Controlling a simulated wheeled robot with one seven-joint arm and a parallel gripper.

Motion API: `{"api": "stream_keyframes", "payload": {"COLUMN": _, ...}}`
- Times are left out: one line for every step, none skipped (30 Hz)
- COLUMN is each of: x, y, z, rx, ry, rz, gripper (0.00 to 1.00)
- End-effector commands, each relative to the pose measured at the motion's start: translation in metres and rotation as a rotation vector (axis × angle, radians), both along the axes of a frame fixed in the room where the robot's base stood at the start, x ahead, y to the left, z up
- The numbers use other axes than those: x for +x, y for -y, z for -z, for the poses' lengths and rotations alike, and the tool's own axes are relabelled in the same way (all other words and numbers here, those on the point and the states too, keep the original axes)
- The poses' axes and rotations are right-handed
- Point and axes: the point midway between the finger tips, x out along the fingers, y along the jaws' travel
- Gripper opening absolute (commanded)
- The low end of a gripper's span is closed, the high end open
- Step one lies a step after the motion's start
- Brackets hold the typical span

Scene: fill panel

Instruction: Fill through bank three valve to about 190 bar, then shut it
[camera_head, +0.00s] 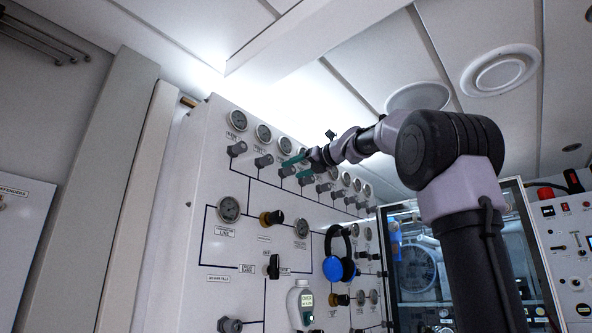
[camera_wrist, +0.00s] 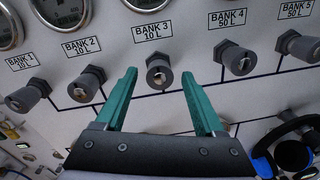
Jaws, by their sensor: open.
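The bank three valve (camera_wrist: 159,75) is a dark grey knob under the label "BANK 3 10 L" in the wrist view, with a dark line running below it on the panel. My gripper (camera_wrist: 160,73) is open, with one green finger on each side of this knob. The fingers look apart from it, and how far their tips are from the panel is hard to tell. The gauge above it (camera_wrist: 147,3) is cut off by the top edge, so its reading is hidden. In the head view my gripper (camera_head: 299,166) is at the upper row of valves on the white panel (camera_head: 215,175).
Bank two valve (camera_wrist: 88,83) and bank four valve (camera_wrist: 238,61) flank the fingers closely. Blue headphones (camera_head: 341,268) hang on the panel below right. Larger gauges (camera_head: 228,210) and a black-handled valve (camera_head: 273,266) are lower down.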

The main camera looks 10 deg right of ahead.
Motion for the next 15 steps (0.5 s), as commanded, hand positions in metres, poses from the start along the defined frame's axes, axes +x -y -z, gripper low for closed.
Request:
{"api": "stream_keyframes", "payload": {"x": 0.0004, "y": -0.0003, "z": 0.0001, "rx": 0.0, "ry": 0.0, "rz": 0.0, "gripper": 0.71}}
{"api": "stream_keyframes", "payload": {"x": 0.0005, "y": -0.0003, "z": 0.0001, "rx": 0.0, "ry": 0.0, "rz": 0.0, "gripper": 0.71}}
{"api": "stream_keyframes", "payload": {"x": 0.0003, "y": -0.0002, "z": 0.0001, "rx": 0.0, "ry": 0.0, "rz": 0.0, "gripper": 0.71}}
{"api": "stream_keyframes", "payload": {"x": 0.0003, "y": -0.0002, "z": 0.0001, "rx": 0.0, "ry": 0.0, "rz": 0.0, "gripper": 0.71}}
{"api": "stream_keyframes", "payload": {"x": 0.0003, "y": -0.0002, "z": 0.0001, "rx": 0.0, "ry": 0.0, "rz": 0.0, "gripper": 0.71}}
{"api": "stream_keyframes", "payload": {"x": 0.0002, "y": -0.0003, "z": 0.0001, "rx": 0.0, "ry": 0.0, "rz": 0.0, "gripper": 0.71}}
{"api": "stream_keyframes", "payload": {"x": 0.0002, "y": -0.0003, "z": 0.0001, "rx": 0.0, "ry": 0.0, "rz": 0.0, "gripper": 0.59}}
{"api": "stream_keyframes", "payload": {"x": 0.0002, "y": -0.0002, "z": 0.0001, "rx": -0.001, "ry": 0.001, "rz": 0.0, "gripper": 0.48}}
{"api": "stream_keyframes", "payload": {"x": 0.0002, "y": -0.0001, "z": 0.0001, "rx": -0.001, "ry": 0.001, "rz": 0.0, "gripper": 0.32}}
{"api": "stream_keyframes", "payload": {"x": 0.0002, "y": -0.0001, "z": 0.0001, "rx": -0.001, "ry": 0.001, "rz": 0.0, "gripper": 0.21}}
{"api": "stream_keyframes", "payload": {"x": 0.0001, "y": -0.0002, "z": 0.0001, "rx": -0.001, "ry": 0.001, "rz": 0.0, "gripper": 0.1}}
{"api": "stream_keyframes", "payload": {"x": 0.0, "y": -0.0002, "z": 0.0001, "rx": -0.001, "ry": 0.001, "rz": 0.0, "gripper": 0.0}}
{"api": "stream_keyframes", "payload": {"x": 0.0001, "y": -0.0002, "z": 0.0001, "rx": -0.001, "ry": 0.001, "rz": 0.0, "gripper": 0.0}}
{"api": "stream_keyframes", "payload": {"x": 0.0001, "y": -0.0001, "z": 0.0001, "rx": -0.001, "ry": 0.001, "rz": 0.0, "gripper": 0.0}}
{"api": "stream_keyframes", "payload": {"x": 0.0, "y": -0.0002, "z": 0.0001, "rx": -0.001, "ry": 0.001, "rz": 0.0, "gripper": 0.0}}
